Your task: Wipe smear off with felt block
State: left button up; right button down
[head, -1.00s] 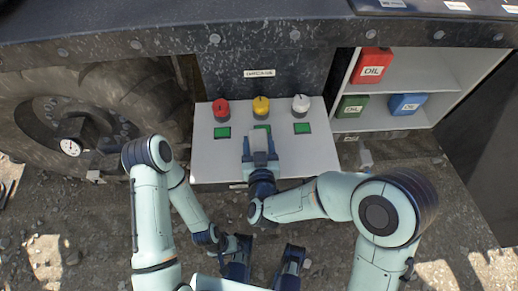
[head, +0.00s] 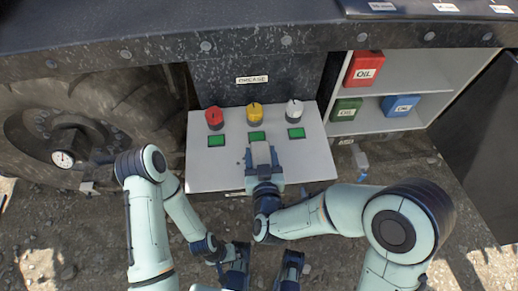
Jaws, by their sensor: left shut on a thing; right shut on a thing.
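The pale grey panel (head: 205,170) slopes in the middle of the head view. My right gripper (head: 261,152) is over its lower middle, shut on a pale grey block (head: 260,154), which looks like the felt block. I cannot tell whether the block touches the panel. A small dark mark (head: 240,161) shows on the panel just left of the gripper, perhaps part of the smear; the area under the block is hidden. My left gripper (head: 236,262) is low in the view, in front of the panel and apart from it. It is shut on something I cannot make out.
Red (head: 214,117), yellow (head: 254,112) and white (head: 294,110) knobs stand along the panel's top, with green buttons below them. A shelf (head: 425,75) with oil cans is at right. A large tyre (head: 110,110) is at left.

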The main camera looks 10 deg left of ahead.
aim_at(262, 162)
jog(key=shift+s+d+f, duration=0.1)
jog(key=shift+s+d, duration=0.05)
jog(key=shift+s, duration=0.55)
jog(key=shift+s+d+f, duration=0.1)
jog(key=shift+s, duration=0.55)
jog(key=shift+p+v, duration=0.3)
jog(key=shift+v, duration=0.6)
pick_arm(q)
jog(key=shift+s+a, duration=0.15)
jog(key=shift+s, duration=0.25)
pick_arm(e)
jog(key=shift+f, duration=0.15)
jog(key=shift+r+p, duration=0.3)
jog(key=shift+r, duration=0.15)
pick_arm(q)
jog(key=shift+w+r+p, duration=0.15)
jog(key=shift+r+p, duration=0.6)
jog(key=shift+r, duration=0.2)
jog(key=shift+w+r+p, duration=0.15)
jog(key=shift+r+p, duration=0.55)
jog(key=shift+r, duration=0.2)
pick_arm(e)
jog(key=shift+r, duration=2.6)
pick_arm(q)
jog(key=shift+r, duration=0.1)
pick_arm(e)
jog(key=shift+r, duration=0.1)
